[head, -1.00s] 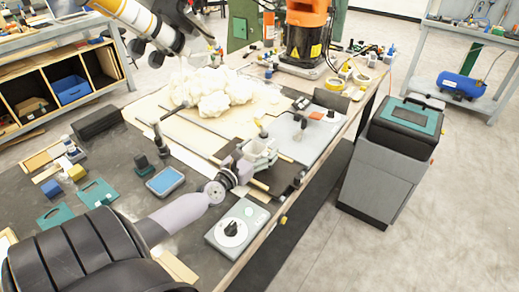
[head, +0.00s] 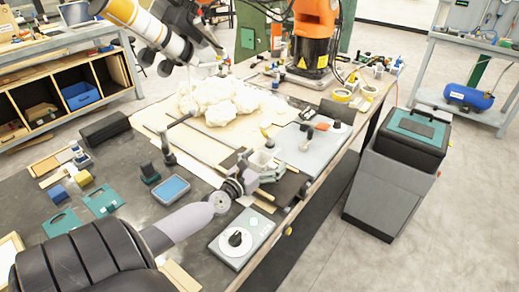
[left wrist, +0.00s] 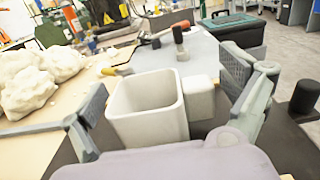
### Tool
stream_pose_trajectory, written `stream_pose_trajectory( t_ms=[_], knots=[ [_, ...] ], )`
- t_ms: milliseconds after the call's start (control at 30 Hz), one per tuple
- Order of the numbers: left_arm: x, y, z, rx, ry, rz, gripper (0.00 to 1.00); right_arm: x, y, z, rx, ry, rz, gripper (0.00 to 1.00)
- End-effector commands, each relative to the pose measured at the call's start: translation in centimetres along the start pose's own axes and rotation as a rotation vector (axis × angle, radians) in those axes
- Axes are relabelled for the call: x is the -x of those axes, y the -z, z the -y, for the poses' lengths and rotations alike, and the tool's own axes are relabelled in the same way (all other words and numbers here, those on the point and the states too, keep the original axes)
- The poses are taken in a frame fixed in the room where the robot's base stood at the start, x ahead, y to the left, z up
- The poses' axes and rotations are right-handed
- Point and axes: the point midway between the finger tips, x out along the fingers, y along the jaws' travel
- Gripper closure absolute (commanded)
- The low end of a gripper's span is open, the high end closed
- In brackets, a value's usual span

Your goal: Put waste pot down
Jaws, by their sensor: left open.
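The waste pot is a light grey, square, open-topped cup with a small block on one side; it stands upright in the left wrist view (left wrist: 146,112) and shows small in the head view (head: 262,160). It appears to rest on a dark surface beside a grey plate. My left gripper (head: 247,180) is at the pot's near side. In the left wrist view, its fingers (left wrist: 166,106) are spread wide, one on each side of the pot, with visible gaps. The pot's base is partly hidden by the gripper body.
A white foam heap (head: 220,100) lies on the pale board behind the pot. The grey plate (head: 315,148) carries small tools. A control box with a black knob (head: 240,240) sits near the table edge. A blue-topped tray (head: 171,189) lies left of the gripper.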

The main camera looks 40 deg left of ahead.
Motion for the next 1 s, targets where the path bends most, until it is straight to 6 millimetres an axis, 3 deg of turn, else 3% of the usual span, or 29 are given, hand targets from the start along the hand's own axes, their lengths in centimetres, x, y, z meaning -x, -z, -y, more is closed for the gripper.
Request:
stream_pose_trajectory(
  t_ms=[167, 600, 800, 1000],
  knots=[
    [1.6, 0.1, 0.0, 0.001, 0.001, -0.003, 0.05, -0.1, 0.0, 0.0, 0.000, 0.000, 0.000, 0.60],
    [9.6, 0.2, 0.0, -0.001, 0.000, -0.003, 0.05, -2.2, -0.2, 0.0, 0.000, 0.000, 0.000, 0.60],
    [11.5, 0.0, 0.0, 0.000, -0.001, -0.002, 0.05, -2.9, -0.3, 0.0, 0.001, -0.001, 0.000, 0.60],
    [12.0, -0.2, 0.0, 0.001, 0.000, 0.000, 0.05, -3.0, -0.3, -0.2, 0.001, -0.002, 0.000, 0.60]
  ],
)
